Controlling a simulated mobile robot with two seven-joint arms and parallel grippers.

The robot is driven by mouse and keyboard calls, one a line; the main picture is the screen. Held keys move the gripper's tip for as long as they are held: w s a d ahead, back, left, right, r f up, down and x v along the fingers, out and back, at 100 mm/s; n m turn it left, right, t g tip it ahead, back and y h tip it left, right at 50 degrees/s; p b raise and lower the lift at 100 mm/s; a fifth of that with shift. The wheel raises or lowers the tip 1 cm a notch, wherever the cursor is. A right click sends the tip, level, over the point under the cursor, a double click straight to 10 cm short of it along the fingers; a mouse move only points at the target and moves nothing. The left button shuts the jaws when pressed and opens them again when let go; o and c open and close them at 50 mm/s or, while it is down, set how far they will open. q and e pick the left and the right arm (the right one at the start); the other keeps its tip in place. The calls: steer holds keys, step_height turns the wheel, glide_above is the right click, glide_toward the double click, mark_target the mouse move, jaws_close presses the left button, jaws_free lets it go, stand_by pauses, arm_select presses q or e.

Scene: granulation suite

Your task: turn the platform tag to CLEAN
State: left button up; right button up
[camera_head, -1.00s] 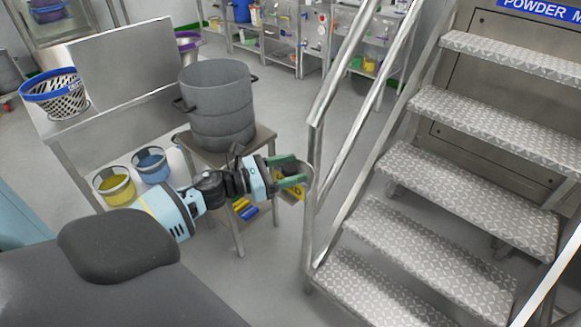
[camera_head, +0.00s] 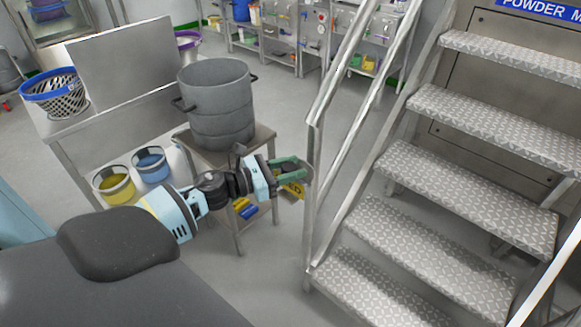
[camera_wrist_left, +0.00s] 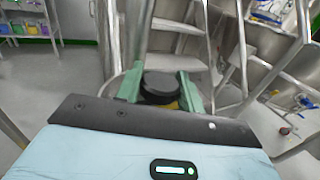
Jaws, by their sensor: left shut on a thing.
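The platform tag (camera_head: 293,190) shows as a small yellow plate with dark lettering beside the stair's handrail post. Only part of it shows, and its full wording cannot be read. My left gripper (camera_head: 303,170) is at the tag, with green fingers shut on its round black part (camera_wrist_left: 160,85). In the left wrist view the left gripper (camera_wrist_left: 161,90) has one finger on each side of this black part, and a bit of yellow shows below it. My right gripper is not in view.
The metal stair (camera_head: 450,165) and its handrail (camera_head: 313,190) stand just right of the gripper. A grey drum (camera_head: 217,105) sits on a small stand to the left. Yellow (camera_head: 114,186) and blue (camera_head: 151,165) buckets stand left of that. Floor behind the handrail is clear.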

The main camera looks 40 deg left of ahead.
arm_select(q)
steer(key=n+y, duration=0.1)
steer(key=t+y+p, duration=0.1)
steer(key=shift+r+n+y, duration=0.2)
steer(key=shift+n+y, duration=0.1)
steer(key=shift+n, duration=0.1)
steer(key=n+t+y+p, duration=0.1)
steer(key=n+y+p, duration=0.1)
steer(key=y, duration=0.1)
steer(key=shift+d+n+y, duration=0.1)
steer(key=shift+n+y, duration=0.2)
steer(key=shift+y, duration=0.1)
steer(key=n+y, duration=0.1)
steer(key=y, duration=0.2)
steer(key=n+y+p, duration=0.1)
steer(key=n+y, duration=0.1)
steer(key=shift+n+y, duration=0.3)
steer(key=shift+y, duration=0.1)
steer(key=n+g+y, duration=0.1)
steer(key=n+y, duration=0.1)
steer(key=y, duration=0.1)
steer(key=shift+f+n+y+p, duration=0.15)
steer(key=shift+n+y+p, duration=0.25)
steer(key=shift+a+n+g+y, duration=0.1)
steer(key=shift+n+g+y, duration=0.95)
steer(key=shift+y, duration=0.45)
steer(key=shift+a+n+g+y, duration=0.1)
steer(key=shift+n+g+y, duration=0.95)
steer(key=shift+y, duration=0.45)
steer(key=o, duration=1)
